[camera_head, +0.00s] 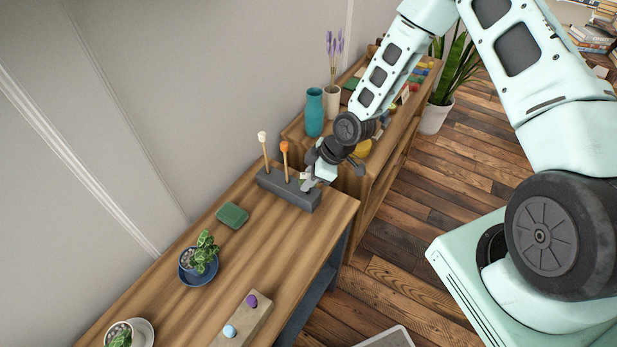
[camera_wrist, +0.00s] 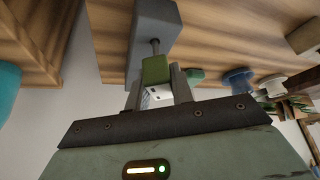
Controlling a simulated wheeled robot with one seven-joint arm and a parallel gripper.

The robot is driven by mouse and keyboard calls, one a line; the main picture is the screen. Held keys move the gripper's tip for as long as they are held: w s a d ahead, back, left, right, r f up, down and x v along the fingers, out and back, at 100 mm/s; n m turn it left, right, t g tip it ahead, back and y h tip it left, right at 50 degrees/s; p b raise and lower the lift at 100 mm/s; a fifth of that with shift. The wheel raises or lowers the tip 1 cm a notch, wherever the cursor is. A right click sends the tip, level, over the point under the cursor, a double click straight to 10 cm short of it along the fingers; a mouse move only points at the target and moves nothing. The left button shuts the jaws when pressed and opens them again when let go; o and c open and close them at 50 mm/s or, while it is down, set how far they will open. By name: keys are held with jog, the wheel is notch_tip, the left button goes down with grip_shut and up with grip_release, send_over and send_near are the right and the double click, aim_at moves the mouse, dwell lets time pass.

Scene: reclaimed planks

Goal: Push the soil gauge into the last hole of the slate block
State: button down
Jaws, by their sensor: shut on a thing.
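The slate block (camera_head: 288,190) is a long dark grey bar on the wooden table. A cream-knobbed stick (camera_head: 264,150) and an orange-knobbed stick (camera_head: 285,160) stand upright in it. My gripper (camera_head: 310,182) is at the block's right end and shut on the soil gauge. In the wrist view the gauge (camera_wrist: 156,70) shows a green head between the fingers and a short stretch of metal stem. The stem meets the slate block (camera_wrist: 152,20) there. How deep it sits is hidden, and the gauge is mostly covered by my gripper in the head view.
A green pad (camera_head: 232,215), a potted plant on a blue saucer (camera_head: 186,272) and a wooden holder (camera_head: 252,322) with purple and blue knobs share the table. A teal vase (camera_head: 315,112) stands on the shelf unit behind. Bare tabletop lies in front of the block.

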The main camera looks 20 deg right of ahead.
jog(key=shift+f, duration=0.35)
jog(key=c, duration=1.1)
grip_release()
jog(key=shift+c, duration=0.2)
jog(key=v, duration=1.7)
jog(key=shift+d+b, duration=0.2)
jog(key=shift+b, duration=0.25)
jog(key=shift+r, duration=0.2)
notch_tip(320, 180, up, 9)
jog(key=p, duration=0.9)
